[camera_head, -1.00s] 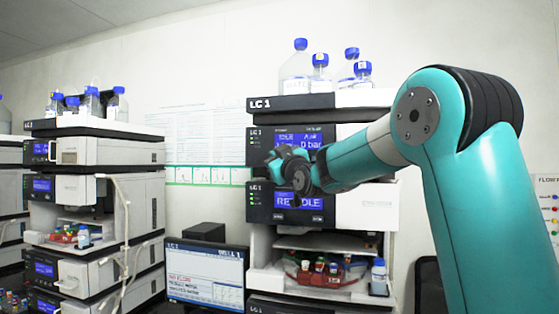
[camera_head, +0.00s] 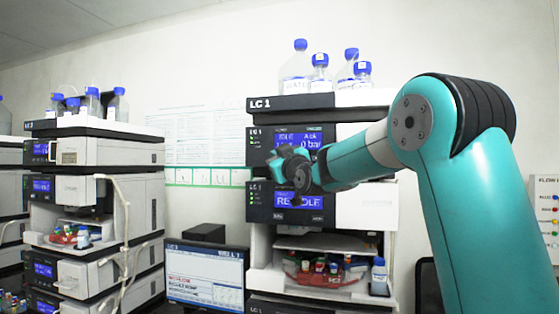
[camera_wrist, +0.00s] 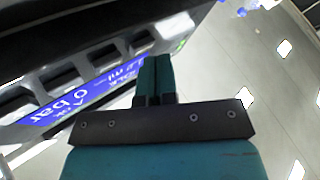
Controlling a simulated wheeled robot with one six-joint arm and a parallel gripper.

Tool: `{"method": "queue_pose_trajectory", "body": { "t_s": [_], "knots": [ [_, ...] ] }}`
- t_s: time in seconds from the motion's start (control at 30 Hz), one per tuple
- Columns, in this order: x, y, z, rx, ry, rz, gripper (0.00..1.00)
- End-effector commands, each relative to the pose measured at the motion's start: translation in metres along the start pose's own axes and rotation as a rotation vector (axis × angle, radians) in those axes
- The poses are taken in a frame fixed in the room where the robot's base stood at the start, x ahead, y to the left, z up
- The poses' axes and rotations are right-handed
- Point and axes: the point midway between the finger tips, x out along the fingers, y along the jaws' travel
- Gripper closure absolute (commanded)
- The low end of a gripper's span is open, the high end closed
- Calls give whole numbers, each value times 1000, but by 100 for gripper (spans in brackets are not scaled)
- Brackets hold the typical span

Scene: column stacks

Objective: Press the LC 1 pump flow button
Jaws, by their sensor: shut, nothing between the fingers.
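The LC 1 stack (camera_head: 290,103) stands in the middle of the head view. Its pump module shows a blue screen (camera_head: 312,141) with "0 bar", partly hidden by my arm. In the wrist view the same screen (camera_wrist: 75,106) appears turned over, with a row of dark grey buttons (camera_wrist: 58,81) beside it. My gripper (camera_wrist: 154,72) is shut and empty, its fingertips close to the end of that button row. I cannot tell whether they touch. In the head view my gripper is mostly hidden behind my wrist. The button labels are not readable.
Bottles with blue caps (camera_head: 320,75) stand on top of the stack. Below is a module with a "READY/IDLE"-like screen (camera_head: 297,200) and an open vial bay (camera_head: 320,277). A monitor (camera_head: 205,280) stands to the left, and another stack (camera_head: 95,190) is farther left.

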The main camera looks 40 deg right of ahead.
Motion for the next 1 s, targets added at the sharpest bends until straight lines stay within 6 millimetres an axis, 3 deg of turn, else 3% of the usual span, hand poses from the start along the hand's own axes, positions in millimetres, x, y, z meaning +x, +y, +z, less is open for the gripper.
{"method": "queue_pose_trajectory", "body": {
  "t_s": [0.73, 1.0],
  "knots": [
    [4, 3, 3, 0, -1, 1, 100],
    [-4, -4, 0, 0, 0, 0, 100]
  ]
}}
